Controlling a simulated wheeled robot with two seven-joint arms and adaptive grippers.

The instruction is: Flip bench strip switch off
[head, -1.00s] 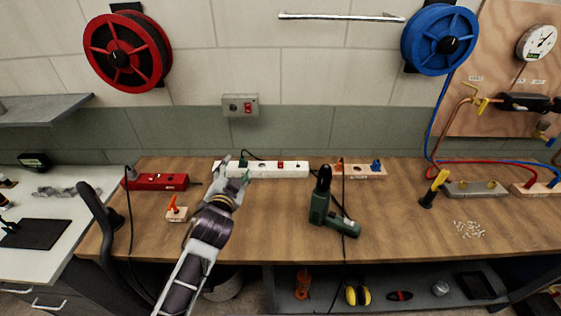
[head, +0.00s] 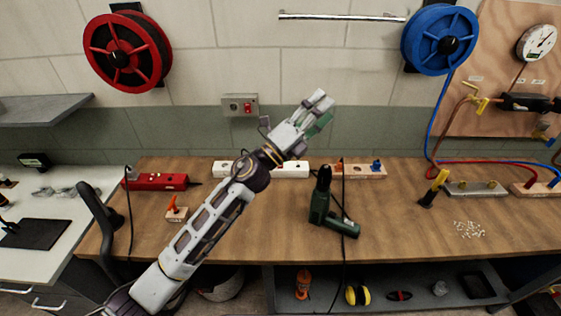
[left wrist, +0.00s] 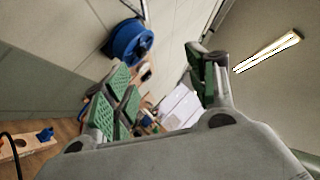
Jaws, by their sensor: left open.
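The white bench strip (head: 293,170) lies along the back of the wooden bench. My left forearm and gripper cover its middle part, and its red switch is hidden in the head view. My left gripper (head: 324,108) is raised above and in front of the strip's right end, its fingers pointing up and to the right. In the left wrist view its green-padded fingers (left wrist: 160,90) are spread apart with nothing between them. The strip does not show in the left wrist view. My right gripper is in neither view.
A red strip (head: 160,181) lies at the bench's left. A wall box with a red switch (head: 239,105) is above the bench.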

